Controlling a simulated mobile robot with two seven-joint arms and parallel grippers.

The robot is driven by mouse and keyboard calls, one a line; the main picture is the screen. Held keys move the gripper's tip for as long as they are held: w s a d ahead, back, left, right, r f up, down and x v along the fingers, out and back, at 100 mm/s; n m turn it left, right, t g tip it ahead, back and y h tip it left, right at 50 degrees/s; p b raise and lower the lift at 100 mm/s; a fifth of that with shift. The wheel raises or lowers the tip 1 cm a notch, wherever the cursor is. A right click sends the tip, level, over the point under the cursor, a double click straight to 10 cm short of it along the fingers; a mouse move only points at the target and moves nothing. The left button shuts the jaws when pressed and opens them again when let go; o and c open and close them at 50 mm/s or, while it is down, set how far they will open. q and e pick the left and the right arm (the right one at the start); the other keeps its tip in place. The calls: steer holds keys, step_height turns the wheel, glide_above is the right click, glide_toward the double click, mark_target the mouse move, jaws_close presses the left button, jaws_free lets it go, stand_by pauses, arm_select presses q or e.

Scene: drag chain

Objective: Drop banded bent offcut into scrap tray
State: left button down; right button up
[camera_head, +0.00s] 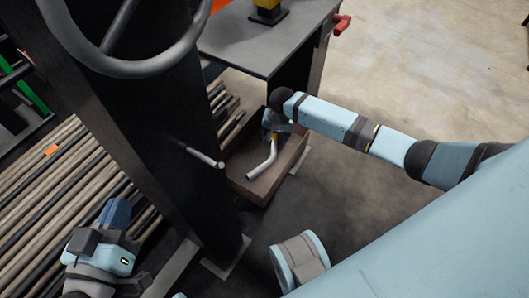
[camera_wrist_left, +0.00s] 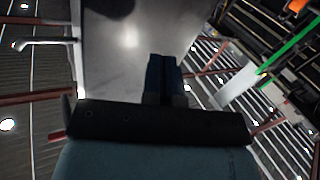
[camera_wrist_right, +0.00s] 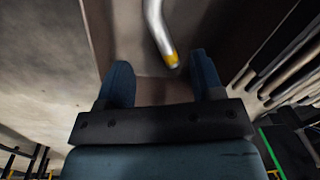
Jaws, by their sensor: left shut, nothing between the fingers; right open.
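The bent offcut (camera_head: 262,168) is a silvery bent tube with a yellow band near its upper end. In the head view it lies within the outline of the brown scrap tray (camera_head: 257,194). My right gripper (camera_head: 273,128) is above the tray by the banded end. In the right wrist view the offcut (camera_wrist_right: 153,20) has its yellow-banded end near the gap between the spread fingers, touching neither. I cannot tell whether it rests on the tray floor. My left gripper (camera_head: 117,212) is shut and empty, far left of the tray, and its fingers (camera_wrist_left: 164,78) are together.
A dark column (camera_head: 165,110) with a handwheel (camera_head: 140,68) stands between my left gripper and the tray. A short bar (camera_head: 203,157) sticks out from it toward the tray. A grey table (camera_head: 265,40) is behind the tray. Long bars (camera_head: 50,190) lie at left. Floor at right is clear.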

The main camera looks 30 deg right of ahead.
arm_select(q)
step_height(320, 180, up, 7)
steer(key=n+t+p, duration=0.1)
steer(key=t+p, duration=0.1)
steer(key=p, duration=0.2)
steer(key=shift+s+a+t, duration=0.25)
steer(key=shift+t, duration=0.15)
arm_select(e)
step_height(320, 180, up, 10)
steer(key=shift+s+d+r, duration=0.15)
steer(key=shift+s+d, duration=0.15)
steer(key=shift+d, duration=0.05)
steer(key=shift+s, duration=0.1)
